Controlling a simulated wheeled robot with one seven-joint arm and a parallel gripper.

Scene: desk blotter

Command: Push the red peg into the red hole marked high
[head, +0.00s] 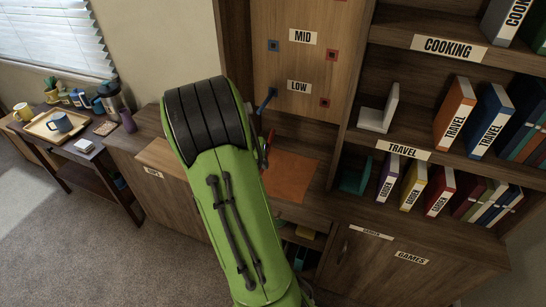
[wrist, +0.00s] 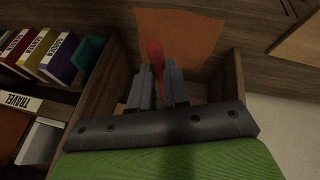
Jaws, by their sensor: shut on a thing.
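The red peg (wrist: 156,54) stands between the fingertips of my gripper (wrist: 160,84) in the wrist view, its rounded end past the fingers. My gripper is shut on it. In the head view a bit of the red peg (head: 270,137) shows beside my green arm, which hides most of the gripper. The upright wooden panel (head: 300,72) has a red square hole (head: 333,55) by the MID label and another red hole (head: 325,102) by the LOW label. No HIGH label or hole is in view; the panel's top is cut off.
A blue peg (head: 265,101) sticks out of the panel beside LOW. A blue hole (head: 273,46) is beside MID. An orange blotter (head: 290,177) lies on the desk below the panel. Shelves of books, with a TRAVEL label (head: 403,150), stand close on the right.

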